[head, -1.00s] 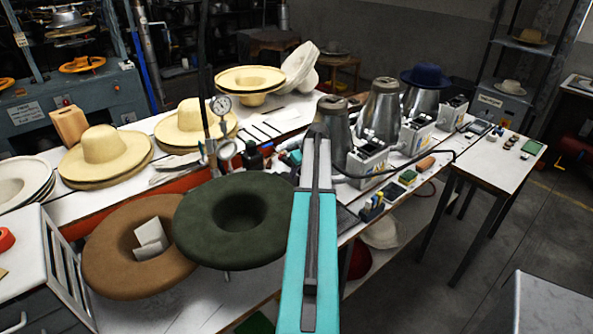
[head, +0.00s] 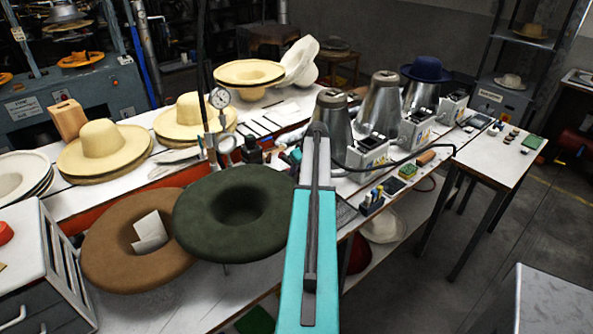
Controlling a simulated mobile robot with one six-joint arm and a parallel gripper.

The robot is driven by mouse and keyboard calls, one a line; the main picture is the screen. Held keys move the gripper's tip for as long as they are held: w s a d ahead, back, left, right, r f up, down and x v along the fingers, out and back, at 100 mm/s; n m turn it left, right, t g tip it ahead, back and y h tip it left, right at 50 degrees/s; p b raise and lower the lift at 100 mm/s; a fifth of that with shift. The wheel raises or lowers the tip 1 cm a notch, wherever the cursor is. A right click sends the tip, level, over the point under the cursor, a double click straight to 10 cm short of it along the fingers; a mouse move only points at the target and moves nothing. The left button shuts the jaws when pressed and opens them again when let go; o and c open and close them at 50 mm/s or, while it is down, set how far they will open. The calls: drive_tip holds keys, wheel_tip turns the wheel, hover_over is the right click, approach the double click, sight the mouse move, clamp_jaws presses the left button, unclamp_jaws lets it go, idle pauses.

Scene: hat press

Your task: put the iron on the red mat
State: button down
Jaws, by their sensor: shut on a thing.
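My arm, a turquoise and grey link, rises through the middle of the head view and ends over the workbench (head: 150,308), in front of a metal cone. My gripper cannot be made out; it is hidden behind the arm or out of frame. I cannot make out the iron, nor anything it may be held by. No red mat can be told for certain. A red-orange strip (head: 172,184) shows below the pale hats, but I cannot tell what it is.
A green hat (head: 200,235) and a brown hat (head: 105,255) lie close by, left of my arm. Metal cones (head: 380,108) and boxes stand right of it. A white cabinet (head: 28,232) is at left, a small table (head: 505,165) at right. Floor shows at right.

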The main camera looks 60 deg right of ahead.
idle(0.7)
drive_tip(key=c, duration=1.5)
unclamp_jaws()
drive_tip(key=shift+o, duration=0.2)
drive_tip(key=shift+s+a+f, duration=0.1)
drive_tip(key=shift+f, duration=0.15)
drive_tip(key=b+v, duration=0.4)
drive_tip(key=v, duration=1)
